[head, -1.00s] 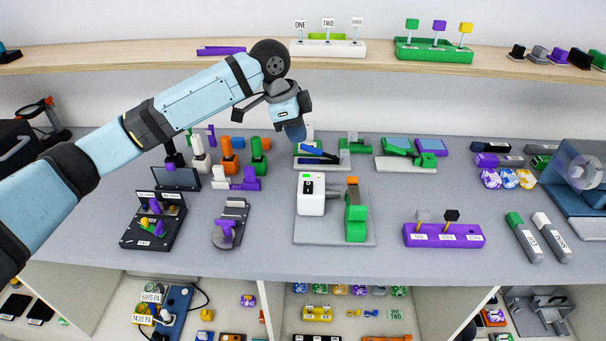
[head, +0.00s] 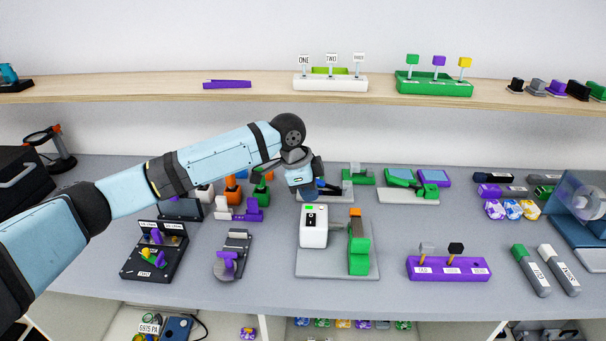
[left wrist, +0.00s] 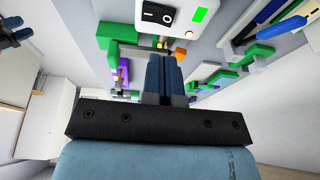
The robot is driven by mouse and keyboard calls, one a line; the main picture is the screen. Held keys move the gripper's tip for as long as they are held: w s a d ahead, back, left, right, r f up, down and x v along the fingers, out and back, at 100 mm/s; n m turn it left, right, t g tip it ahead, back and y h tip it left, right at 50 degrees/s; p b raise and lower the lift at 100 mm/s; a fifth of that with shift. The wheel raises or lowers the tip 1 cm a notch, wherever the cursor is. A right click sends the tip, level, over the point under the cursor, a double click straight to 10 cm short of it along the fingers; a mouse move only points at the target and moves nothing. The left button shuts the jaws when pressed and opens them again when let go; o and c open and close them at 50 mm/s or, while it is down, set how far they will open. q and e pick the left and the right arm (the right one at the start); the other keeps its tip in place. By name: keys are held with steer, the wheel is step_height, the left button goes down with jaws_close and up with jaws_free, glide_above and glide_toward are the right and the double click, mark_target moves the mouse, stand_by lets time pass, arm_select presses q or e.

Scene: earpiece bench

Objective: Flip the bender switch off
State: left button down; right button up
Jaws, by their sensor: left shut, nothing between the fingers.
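The bender is a white box (head: 313,237) beside a green upright part (head: 358,250), both on a grey plate (head: 330,271) in the middle of the bench. A black rocker switch (head: 311,219) and a lit green indicator are on the box. In the left wrist view the switch (left wrist: 157,13) and the green light (left wrist: 200,14) show at the top. My left gripper (head: 309,194) is shut and empty, pointing down just behind and above the box, apart from the switch as far as I can tell. Its closed fingers show in the left wrist view (left wrist: 165,75). My right gripper is not in view.
A purple block with toggles (head: 448,268) stands to the right, and a black panel (head: 154,252) to the left. Green and purple devices (head: 418,182) lie behind. A wooden shelf (head: 240,100) runs along the back.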

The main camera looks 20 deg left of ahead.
mark_target(313, 216)
arm_select(q)
steer(key=shift+a+x, duration=0.2)
steer(key=shift+x, duration=0.65)
steer(key=shift+a+x, duration=0.15)
steer(key=shift+x, duration=0.7)
steer(key=shift+a+x, duration=0.2)
steer(key=shift+x, duration=0.65)
steer(key=shift+f, duration=0.15)
steer(key=shift+p, duration=1)
steer(key=shift+f+b, duration=0.25)
steer(key=shift+b, duration=0.1)
steer(key=shift+s+p, duration=0.1)
steer(key=shift+p, duration=0.25)
steer(key=shift+s+d+r+p, duration=0.1)
steer(key=shift+s+r+p, duration=0.15)
steer(key=shift+p, duration=0.2)
steer(key=shift+s+d+f, duration=0.1)
steer(key=shift+s, duration=0.25)
